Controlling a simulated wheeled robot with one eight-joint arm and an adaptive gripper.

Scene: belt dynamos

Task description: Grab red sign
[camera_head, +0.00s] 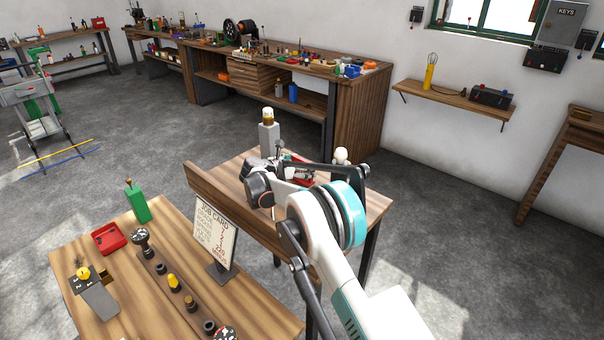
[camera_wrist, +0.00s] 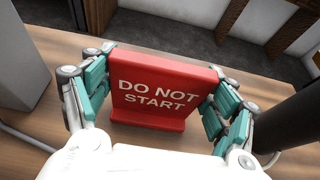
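In the wrist view a red sign (camera_wrist: 160,92) with white words "DO NOT START" stands upright on a wooden table, on its own red foot. My gripper (camera_wrist: 160,100) has its teal-padded fingers on either side of the sign, at its left and right edges. The fingers are spread apart about the sign's width. Both sit very close to the edges; I cannot tell whether they press on it. In the head view my arm hides most of the sign, and only a small bit of red (camera_head: 303,178) shows beside my gripper.
The sign's wooden table (camera_head: 372,205) also holds a grey post (camera_head: 269,138) and a white-topped item (camera_head: 341,156). In the wrist view a dark cylinder (camera_wrist: 290,122) stands at the right.

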